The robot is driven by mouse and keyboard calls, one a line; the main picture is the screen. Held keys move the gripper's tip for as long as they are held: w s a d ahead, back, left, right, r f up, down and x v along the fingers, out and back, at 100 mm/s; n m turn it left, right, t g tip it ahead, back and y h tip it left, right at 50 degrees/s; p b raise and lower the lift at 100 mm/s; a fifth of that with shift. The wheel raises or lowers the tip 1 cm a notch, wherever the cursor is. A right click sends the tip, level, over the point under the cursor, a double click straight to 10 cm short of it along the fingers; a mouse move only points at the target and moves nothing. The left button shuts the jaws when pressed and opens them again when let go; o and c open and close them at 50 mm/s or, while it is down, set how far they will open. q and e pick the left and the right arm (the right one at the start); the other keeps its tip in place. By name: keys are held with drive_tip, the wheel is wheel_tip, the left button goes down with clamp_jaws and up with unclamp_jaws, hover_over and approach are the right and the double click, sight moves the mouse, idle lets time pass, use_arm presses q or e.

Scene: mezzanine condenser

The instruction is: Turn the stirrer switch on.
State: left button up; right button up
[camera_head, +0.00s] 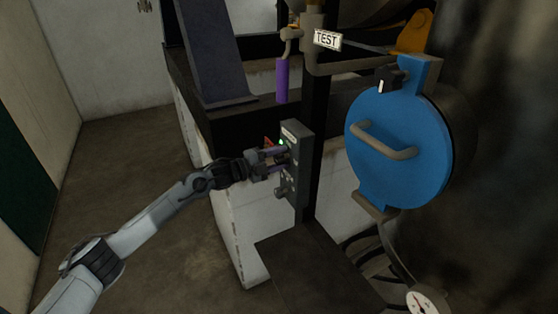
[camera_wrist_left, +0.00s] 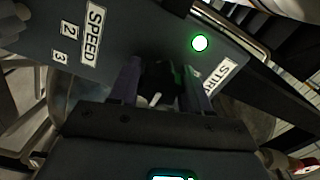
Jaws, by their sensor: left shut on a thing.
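The stirrer control box (camera_head: 292,186) is a dark grey upright panel on a post in the middle of the head view. A green lamp (camera_wrist_left: 200,42) on it is lit in the left wrist view. Labels on the panel read "SPEED" (camera_wrist_left: 93,33) and, partly hidden, "STIR" (camera_wrist_left: 219,76). My left gripper (camera_head: 277,161) reaches the panel from the left. Its two fingers are shut on a black switch knob (camera_wrist_left: 160,78), mostly hidden between them. The knob's exact angle is hard to tell. My right gripper is not in view.
A blue round hatch (camera_head: 397,155) with a handle stands right of the panel. A purple-handled valve (camera_head: 282,80) and a "TEST" sign (camera_head: 327,40) are above it. A lower knob (camera_head: 281,193) sticks out of the panel. Floor at left is clear.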

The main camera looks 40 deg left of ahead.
use_arm(q)
drive_tip(key=shift+a+f, duration=0.15)
drive_tip(key=shift+f, duration=0.15)
drive_tip(key=o, duration=0.8)
drive_tip(key=shift+o, duration=1.3)
drive_tip(key=shift+r, duration=0.2)
drive_tip(key=v, duration=1)
drive_tip(key=shift+s, duration=0.4)
drive_tip(key=shift+a, duration=0.1)
